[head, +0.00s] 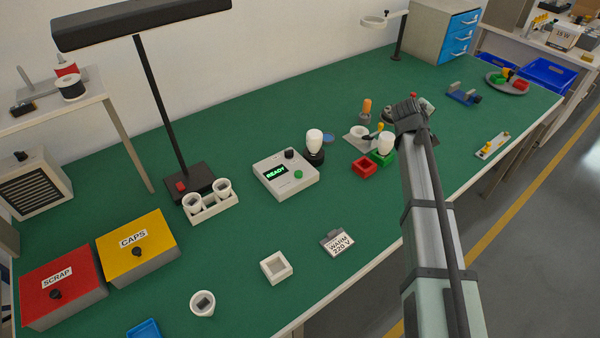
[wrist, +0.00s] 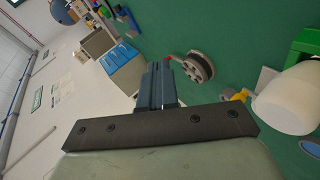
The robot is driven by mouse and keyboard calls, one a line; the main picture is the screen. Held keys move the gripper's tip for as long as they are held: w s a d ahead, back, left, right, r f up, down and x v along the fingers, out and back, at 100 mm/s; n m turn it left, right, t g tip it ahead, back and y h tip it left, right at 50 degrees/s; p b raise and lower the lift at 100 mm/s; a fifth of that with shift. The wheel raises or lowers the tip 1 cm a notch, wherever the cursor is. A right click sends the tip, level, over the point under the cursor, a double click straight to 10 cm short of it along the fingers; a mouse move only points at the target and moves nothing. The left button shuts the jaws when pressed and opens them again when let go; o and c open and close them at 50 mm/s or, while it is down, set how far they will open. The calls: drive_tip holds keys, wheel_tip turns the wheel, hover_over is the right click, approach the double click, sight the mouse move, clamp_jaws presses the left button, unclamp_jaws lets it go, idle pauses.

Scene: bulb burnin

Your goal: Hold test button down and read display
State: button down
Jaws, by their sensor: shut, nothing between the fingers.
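The white tester box (head: 286,174) stands mid-bench in the head view. Its dark display (head: 276,173) reads "READY" in green letters. A green button (head: 298,174) and a dark knob (head: 290,154) sit on its top. A white bulb (head: 314,138) stands upright in a black socket (head: 315,156) at the box's back right corner. My gripper (head: 408,112) is over the bench to the right of the tester, apart from it. In the wrist view my gripper's fingers (wrist: 157,85) are together with nothing between them. The tester does not show in the wrist view.
A second white bulb (head: 386,145) in a green holder, also in the wrist view (wrist: 290,100), stands near my gripper.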

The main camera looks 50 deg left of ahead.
drive_tip(key=s+a+n+g, duration=0.1)
drive_tip(key=s+a+n, duration=0.3)
drive_tip(key=s, duration=0.6)
drive_tip(key=s+a+n+g, duration=0.1)
drive_tip(key=s+a+n, duration=0.1)
drive_tip(key=s+a, duration=0.6)
drive_tip(key=r+n+h, duration=0.2)
drive_tip(key=n, duration=0.3)
hover_over(297, 174)
drive_tip(key=shift+s+f, duration=0.1)
drive_tip(key=shift+s, duration=0.05)
drive_tip(key=shift+f, duration=0.1)
drive_tip(key=shift+f, duration=4.35)
drive_tip(key=shift+f, duration=0.8)
